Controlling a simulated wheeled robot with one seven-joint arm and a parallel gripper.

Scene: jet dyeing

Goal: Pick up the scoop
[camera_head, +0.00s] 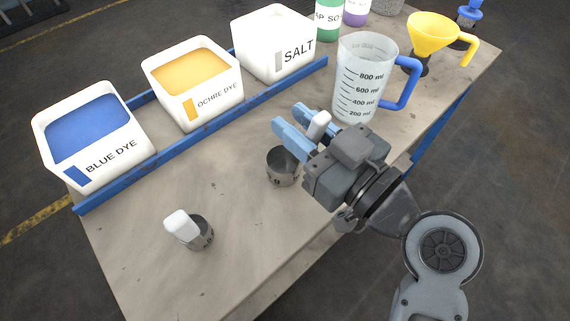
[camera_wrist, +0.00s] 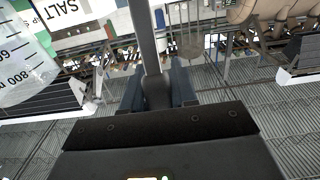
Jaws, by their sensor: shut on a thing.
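My gripper (camera_head: 301,126), with two light blue fingers, is shut on the white handle (camera_head: 319,124) of a metal scoop. The scoop's round steel cup (camera_head: 283,169) hangs below and left of the fingers, over the middle of the table. I cannot tell whether its base touches the tabletop. A second, smaller scoop (camera_head: 200,233) with a white handle stands on the table nearer the front, apart from my gripper. In the wrist view my fingers (camera_wrist: 157,88) close around a dark grey piece. The cup cannot be made out there.
Blue dye (camera_head: 98,150), ochre dye (camera_head: 195,85) and salt (camera_head: 277,45) bins stand behind a blue rail (camera_head: 180,146). A measuring jug (camera_head: 358,85) stands close behind my gripper, with a yellow funnel (camera_head: 430,35) beyond. The table's (camera_head: 150,275) front-left area is mostly clear.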

